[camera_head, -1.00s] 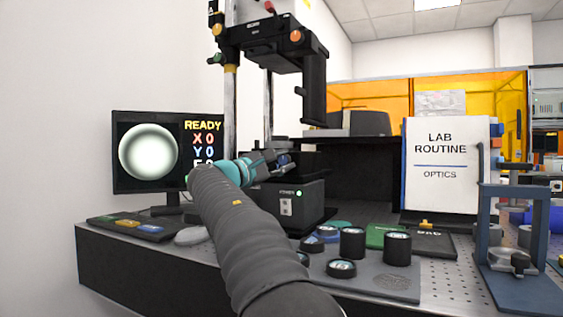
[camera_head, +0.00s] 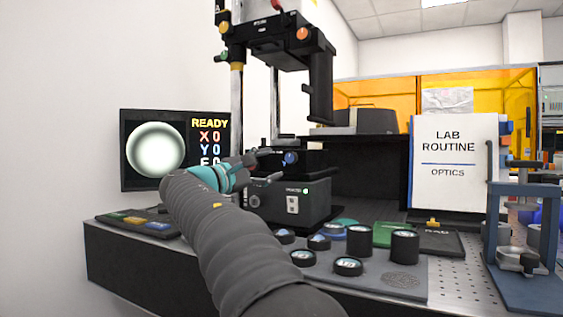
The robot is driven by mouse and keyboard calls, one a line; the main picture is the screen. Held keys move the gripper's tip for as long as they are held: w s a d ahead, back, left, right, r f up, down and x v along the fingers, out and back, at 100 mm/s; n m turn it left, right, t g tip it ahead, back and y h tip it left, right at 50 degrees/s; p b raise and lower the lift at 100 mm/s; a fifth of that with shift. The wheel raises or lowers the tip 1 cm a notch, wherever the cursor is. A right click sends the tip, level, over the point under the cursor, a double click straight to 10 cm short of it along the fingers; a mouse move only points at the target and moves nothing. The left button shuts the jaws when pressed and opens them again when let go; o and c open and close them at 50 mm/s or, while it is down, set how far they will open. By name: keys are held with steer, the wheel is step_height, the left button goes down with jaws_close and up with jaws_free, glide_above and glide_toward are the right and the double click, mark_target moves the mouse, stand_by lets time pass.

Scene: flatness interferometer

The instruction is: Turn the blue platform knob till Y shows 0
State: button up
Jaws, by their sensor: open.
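The blue platform knob (camera_head: 291,158) sits on the dark stage of the interferometer (camera_head: 285,200), above its power box. My gripper (camera_head: 268,164) is open and empty, just left of the knob, with a small gap seeming to show between them. The monitor (camera_head: 158,150) at the left shows a round grey fringe image and READY, with X 0 and Y 0 beside it. The line under Y is partly hidden by my arm.
Several dark round optics (camera_head: 348,266) stand on a grey mat in front of the instrument. A control pad (camera_head: 140,222) lies below the monitor. A white LAB ROUTINE board (camera_head: 455,165) and a blue-grey press frame (camera_head: 522,235) stand to the right.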

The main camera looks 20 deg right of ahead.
steer(key=shift+v, duration=2.35)
